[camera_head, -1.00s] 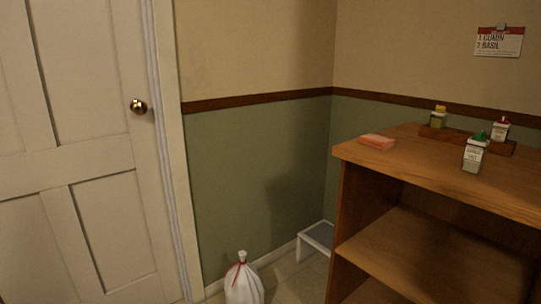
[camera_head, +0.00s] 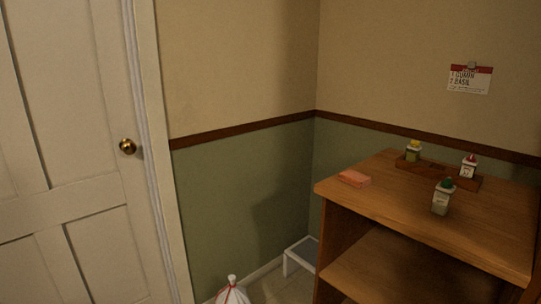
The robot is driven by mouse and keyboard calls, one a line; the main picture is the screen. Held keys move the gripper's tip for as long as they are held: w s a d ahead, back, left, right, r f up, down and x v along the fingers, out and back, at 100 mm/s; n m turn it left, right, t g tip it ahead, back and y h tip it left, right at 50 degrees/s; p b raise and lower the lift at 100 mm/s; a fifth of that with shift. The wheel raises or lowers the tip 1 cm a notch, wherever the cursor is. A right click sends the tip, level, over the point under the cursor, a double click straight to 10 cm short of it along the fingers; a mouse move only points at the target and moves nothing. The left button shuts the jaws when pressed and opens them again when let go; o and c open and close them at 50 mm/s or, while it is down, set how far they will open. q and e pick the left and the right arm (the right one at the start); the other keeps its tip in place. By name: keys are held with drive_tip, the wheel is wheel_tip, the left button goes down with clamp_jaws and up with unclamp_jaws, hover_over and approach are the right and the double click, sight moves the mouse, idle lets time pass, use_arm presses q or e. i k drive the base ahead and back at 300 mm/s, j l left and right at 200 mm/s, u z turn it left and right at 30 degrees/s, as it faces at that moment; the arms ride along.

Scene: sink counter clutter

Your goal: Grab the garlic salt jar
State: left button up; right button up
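Several small spice jars are on top of the wooden shelf unit (camera_head: 475,232). A jar with a green cap (camera_head: 441,198) stands on the bare wood near the middle. A jar with a yellow cap (camera_head: 413,153) and a jar with a red cap (camera_head: 468,168) stand in a low wooden rack (camera_head: 437,172) behind it. The labels are too small to read, so I cannot tell for sure which is the garlic salt jar. Neither of my grippers is in view.
A pink-orange block like a sponge (camera_head: 354,178) lies at the unit's left edge. A white step stool (camera_head: 301,254) and a tied white bag (camera_head: 232,294) stand on the floor. A door (camera_head: 75,150) is at left.

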sight(442, 198)
drive_tip(key=i+z, duration=0.15)
drive_tip(key=i, duration=0.35)
drive_tip(key=i+j+z, duration=0.15)
drive_tip(key=i, duration=0.3)
drive_tip(key=i+j+z, duration=0.15)
drive_tip(key=i, duration=0.3)
